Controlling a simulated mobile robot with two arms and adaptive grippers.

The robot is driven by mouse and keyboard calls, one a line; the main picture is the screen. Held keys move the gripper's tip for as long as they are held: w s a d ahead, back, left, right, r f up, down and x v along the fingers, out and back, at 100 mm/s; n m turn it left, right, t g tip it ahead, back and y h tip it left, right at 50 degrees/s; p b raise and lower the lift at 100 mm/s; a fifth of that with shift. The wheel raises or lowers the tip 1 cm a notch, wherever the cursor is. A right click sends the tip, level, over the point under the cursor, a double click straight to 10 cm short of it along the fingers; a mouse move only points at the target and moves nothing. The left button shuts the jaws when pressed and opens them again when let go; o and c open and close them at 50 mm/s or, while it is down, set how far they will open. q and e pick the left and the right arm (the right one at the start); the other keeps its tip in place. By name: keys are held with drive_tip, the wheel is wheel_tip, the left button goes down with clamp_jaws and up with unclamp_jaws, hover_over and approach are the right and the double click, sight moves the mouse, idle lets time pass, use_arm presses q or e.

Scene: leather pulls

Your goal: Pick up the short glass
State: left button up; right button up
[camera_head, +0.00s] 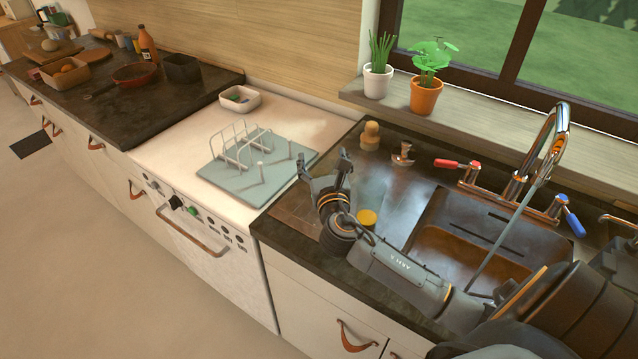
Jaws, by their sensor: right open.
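A clear glass (370,192) appears to stand on the dark counter left of the sink. It is faint and see-through, so its outline is hard to make out, and my right arm is close in front of its lower part. My right gripper (325,169) is open and empty above the counter, just left of the glass, with its fingers pointing away toward the back. I cannot tell whether it touches the glass. My left gripper is not in view.
A yellow round item (367,218) is beside my right wrist. A wooden-topped item (370,136) and a small metal item (403,153) stand behind. The sink (462,262) and tap (548,135) are right. A dish rack (245,150) stands left. Potted plants (425,95) line the sill.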

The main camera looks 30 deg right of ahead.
drive_tip(key=f, duration=0.1)
drive_tip(key=b, duration=0.1)
approach(319, 168)
drive_tip(key=x, duration=0.3)
drive_tip(key=shift+w+d+r, duration=0.15)
drive_tip(key=shift+w+d, duration=0.05)
drive_tip(key=shift+w, duration=0.15)
drive_tip(key=shift+w+d+f, duration=0.1)
drive_tip(key=shift+w+f, duration=0.1)
drive_tip(key=shift+w, duration=0.05)
drive_tip(key=shift+x, duration=0.95)
drive_tip(key=x, duration=0.5)
drive_tip(key=shift+w, duration=0.1)
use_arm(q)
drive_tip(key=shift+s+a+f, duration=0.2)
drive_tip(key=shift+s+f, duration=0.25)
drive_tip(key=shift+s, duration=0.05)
use_arm(e)
drive_tip(key=c, duration=1.3)
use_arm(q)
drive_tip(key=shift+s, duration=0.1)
use_arm(e)
drive_tip(key=shift+c, duration=0.9)
